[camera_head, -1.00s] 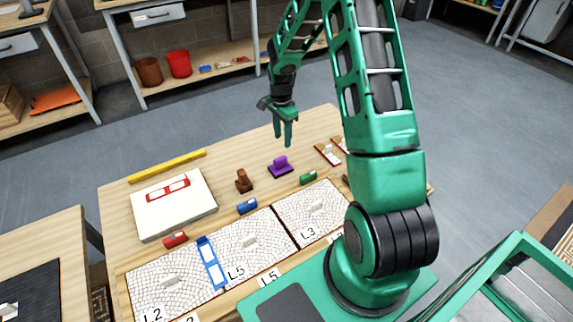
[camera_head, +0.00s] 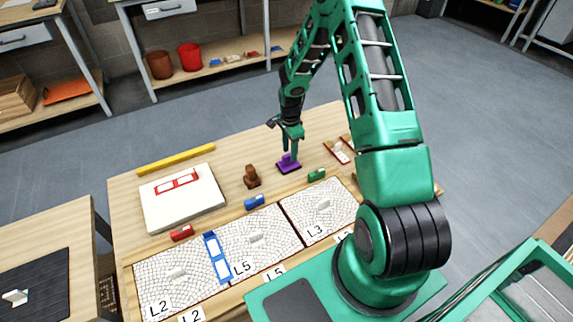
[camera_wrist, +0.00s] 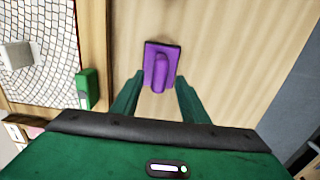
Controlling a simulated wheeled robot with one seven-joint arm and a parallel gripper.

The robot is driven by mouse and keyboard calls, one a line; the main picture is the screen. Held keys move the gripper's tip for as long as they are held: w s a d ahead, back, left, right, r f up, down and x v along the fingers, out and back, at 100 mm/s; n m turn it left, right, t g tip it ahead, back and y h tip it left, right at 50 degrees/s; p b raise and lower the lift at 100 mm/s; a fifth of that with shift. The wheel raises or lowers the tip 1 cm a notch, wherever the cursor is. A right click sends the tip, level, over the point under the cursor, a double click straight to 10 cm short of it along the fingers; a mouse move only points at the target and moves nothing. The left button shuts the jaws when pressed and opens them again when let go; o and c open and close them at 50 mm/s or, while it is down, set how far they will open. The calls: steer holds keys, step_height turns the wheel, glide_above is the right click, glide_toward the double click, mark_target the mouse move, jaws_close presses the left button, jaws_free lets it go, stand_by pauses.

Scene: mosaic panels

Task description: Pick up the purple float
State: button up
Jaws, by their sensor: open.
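The purple float (camera_head: 288,164) lies on the wooden table, a flat purple plate with a raised handle on top. In the wrist view the purple float (camera_wrist: 161,66) lies ahead of the fingers, its handle pointing down between them. My gripper (camera_head: 293,152) is at the float in the head view, its fingers pointing down. In the wrist view my gripper (camera_wrist: 155,95) is open, with one green finger on each side of the handle's near end. Nothing is held between the fingers. The head view does not show clearly whether a finger touches the float.
A brown float-like tool (camera_head: 251,176) stands left of the purple float. A green block (camera_head: 316,175) lies close on its right, a blue block (camera_head: 254,201) nearer the front. Mosaic panels (camera_head: 262,222) fill the table's front. A yellow bar (camera_head: 176,158) lies at the back left.

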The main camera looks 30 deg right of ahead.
mark_target(289, 154)
steer(key=shift+a+f, duration=0.2)
steer(key=shift+f, duration=1.35)
jaws_close()
steer(key=shift+r, duration=0.1)
step_height(289, 154, up, 10)
steer(key=shift+f, duration=0.1)
